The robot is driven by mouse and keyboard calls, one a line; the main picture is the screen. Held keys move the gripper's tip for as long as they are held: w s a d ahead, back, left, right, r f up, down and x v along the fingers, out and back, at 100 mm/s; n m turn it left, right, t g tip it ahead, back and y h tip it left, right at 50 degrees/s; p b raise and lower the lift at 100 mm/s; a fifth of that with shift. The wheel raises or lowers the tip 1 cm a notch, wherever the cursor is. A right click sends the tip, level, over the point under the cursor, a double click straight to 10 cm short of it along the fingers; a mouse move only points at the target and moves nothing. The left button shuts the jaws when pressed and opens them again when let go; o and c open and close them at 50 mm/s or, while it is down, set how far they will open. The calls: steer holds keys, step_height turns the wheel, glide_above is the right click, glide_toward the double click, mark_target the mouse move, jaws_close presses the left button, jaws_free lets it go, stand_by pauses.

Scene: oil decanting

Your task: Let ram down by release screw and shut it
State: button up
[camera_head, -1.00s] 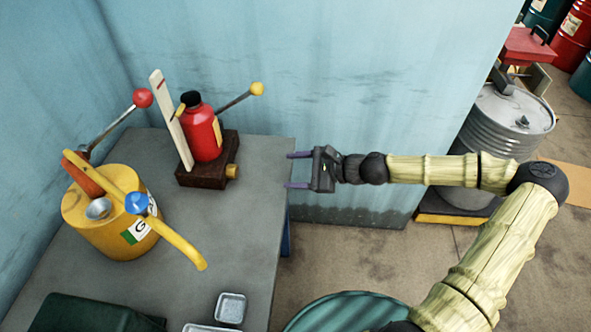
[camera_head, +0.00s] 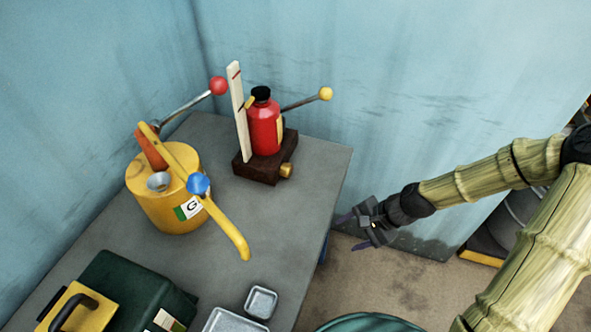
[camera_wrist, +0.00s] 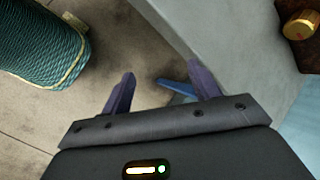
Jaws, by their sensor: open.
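A red bottle jack (camera_head: 264,126) stands on a dark wooden block (camera_head: 258,168) near the back of the grey bench. A brass release screw (camera_head: 286,170) sticks out low on its right side. It also shows at the top right of the wrist view (camera_wrist: 301,25). A lever with a yellow ball (camera_head: 325,94) slants up to the right. A pale upright gauge strip (camera_head: 239,112) with a red mark stands left of the jack. My gripper (camera_head: 352,230) is open and empty, off the bench's right edge, apart from the screw. Its fingers also show in the wrist view (camera_wrist: 163,85).
A yellow can (camera_head: 165,205) with a spout stands left of the jack, a red-ball lever (camera_head: 218,86) behind it. A green case (camera_head: 130,290) and metal trays (camera_head: 261,302) are in front. A teal drum (camera_wrist: 38,45) stands beside the bench. A blue wall backs the bench.

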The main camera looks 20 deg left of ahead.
steer(key=s+d+r+n+t+h, duration=0.1)
steer(key=s+d+r+n+h, duration=0.2)
steer(key=d+r, duration=0.3)
steer(key=s+d+r+n+t+h, duration=0.2)
steer(key=s+d+r+n+h, duration=0.1)
steer(key=d+r, duration=0.4)
steer(key=shift+r+n+h, duration=0.4)
steer(key=shift+r+n, duration=0.05)
steer(key=shift+n, duration=0.15)
steer(key=shift+d, duration=0.1)
